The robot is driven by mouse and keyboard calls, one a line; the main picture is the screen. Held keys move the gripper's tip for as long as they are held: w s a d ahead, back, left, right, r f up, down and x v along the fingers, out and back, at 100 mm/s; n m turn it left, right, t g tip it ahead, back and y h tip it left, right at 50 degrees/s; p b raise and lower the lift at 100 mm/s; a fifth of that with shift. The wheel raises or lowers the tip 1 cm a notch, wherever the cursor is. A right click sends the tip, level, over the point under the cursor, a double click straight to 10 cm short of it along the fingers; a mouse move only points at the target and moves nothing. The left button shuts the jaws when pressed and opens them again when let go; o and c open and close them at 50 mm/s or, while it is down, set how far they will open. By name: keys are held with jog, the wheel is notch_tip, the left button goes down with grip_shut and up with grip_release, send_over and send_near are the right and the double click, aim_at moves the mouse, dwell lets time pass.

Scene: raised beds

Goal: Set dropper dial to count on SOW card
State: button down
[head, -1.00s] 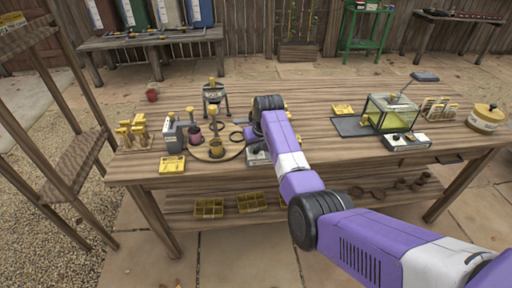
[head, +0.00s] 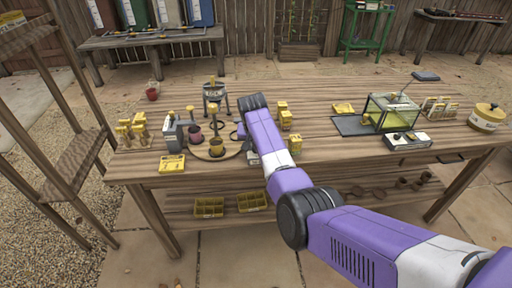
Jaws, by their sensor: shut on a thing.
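My arm reaches over the middle of the bench (head: 330,167). Its wrist hides my gripper's fingers and whatever lies between them. A light grey box (head: 253,159) shows only in part beside and behind my arm; I cannot tell whether it is the dropper, and no dial shows on it. A grey upright device (head: 172,137) stands at the left. A yellow card (head: 171,163) lies at the bench's front left and another (head: 343,108) further back. Their print is too small to read, so I cannot tell which is the SOW card.
Yellow boxes (head: 285,120) stand just right of my wrist.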

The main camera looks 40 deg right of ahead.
jog(key=m+b, duration=0.1)
jog(key=m, duration=0.1)
jog(key=m+g+b, duration=0.1)
jog(key=m+b, duration=0.1)
jog(key=shift+w+f+h, duration=0.1)
jog(key=shift+f+h, duration=0.1)
jog(key=shift+h, duration=0.2)
jog(key=shift+r+m+g+b, duration=0.1)
jog(key=shift+m+g+b, duration=0.5)
jog(key=shift+m+b, duration=0.65)
jog(key=shift+r, duration=0.1)
jog(key=c, duration=1.1)
grip_release()
jog(key=shift+c, duration=0.2)
jog(key=v, duration=0.7)
jog(key=shift+a+r, duration=0.25)
jog(key=shift+r, duration=0.1)
